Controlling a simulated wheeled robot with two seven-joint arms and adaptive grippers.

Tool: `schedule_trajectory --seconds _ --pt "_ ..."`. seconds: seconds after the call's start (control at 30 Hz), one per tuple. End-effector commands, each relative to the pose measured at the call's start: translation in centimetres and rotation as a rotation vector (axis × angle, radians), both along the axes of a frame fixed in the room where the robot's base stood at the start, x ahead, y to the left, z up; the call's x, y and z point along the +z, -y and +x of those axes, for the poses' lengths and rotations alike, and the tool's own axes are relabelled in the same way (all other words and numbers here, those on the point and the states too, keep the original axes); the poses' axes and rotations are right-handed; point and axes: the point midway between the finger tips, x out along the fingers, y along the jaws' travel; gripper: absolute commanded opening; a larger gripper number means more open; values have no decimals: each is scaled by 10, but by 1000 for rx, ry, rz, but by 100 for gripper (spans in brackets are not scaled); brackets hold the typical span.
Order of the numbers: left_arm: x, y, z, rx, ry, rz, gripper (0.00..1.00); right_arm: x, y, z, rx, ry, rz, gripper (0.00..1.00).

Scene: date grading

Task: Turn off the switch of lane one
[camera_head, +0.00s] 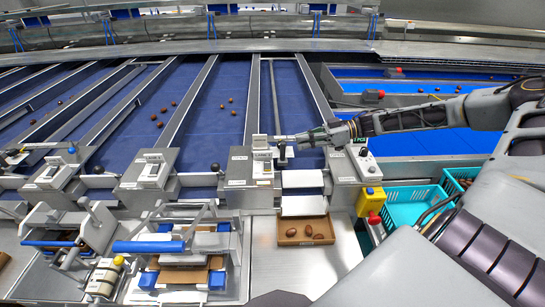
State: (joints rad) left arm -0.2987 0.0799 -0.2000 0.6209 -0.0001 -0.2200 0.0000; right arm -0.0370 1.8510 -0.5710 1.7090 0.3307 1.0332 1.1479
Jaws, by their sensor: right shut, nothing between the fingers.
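My right arm reaches in from the right. Its gripper (284,139) is shut and empty, with its tips beside the top of a small pale switch unit (262,147) on a grey control box (240,168). I cannot tell whether the tips touch it. The unit carries a small label that is too small to read surely, and its on or off position is not clear. Similar units stand on the box to the left (152,170) and the far-left box (50,175). My left gripper is not in view.
Blue lanes (227,100) with scattered dates run behind the boxes, split by metal rails. A grey box with a yellow part (370,198) stands right, near turquoise crates (408,212). A brown tray (290,241) holds a few dates. A clamp fixture (180,247) stands front left.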

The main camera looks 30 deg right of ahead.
Motion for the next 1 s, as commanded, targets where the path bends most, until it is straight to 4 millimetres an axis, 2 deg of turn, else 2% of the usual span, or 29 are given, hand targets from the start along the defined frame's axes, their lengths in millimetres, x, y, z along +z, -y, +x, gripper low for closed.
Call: schedule_trajectory --seconds 0.47,1.0 --pt "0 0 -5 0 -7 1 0 -2 -5 2 2 -1 1 0" --pt "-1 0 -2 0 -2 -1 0 -11 -36 19 2 -1 1 0"
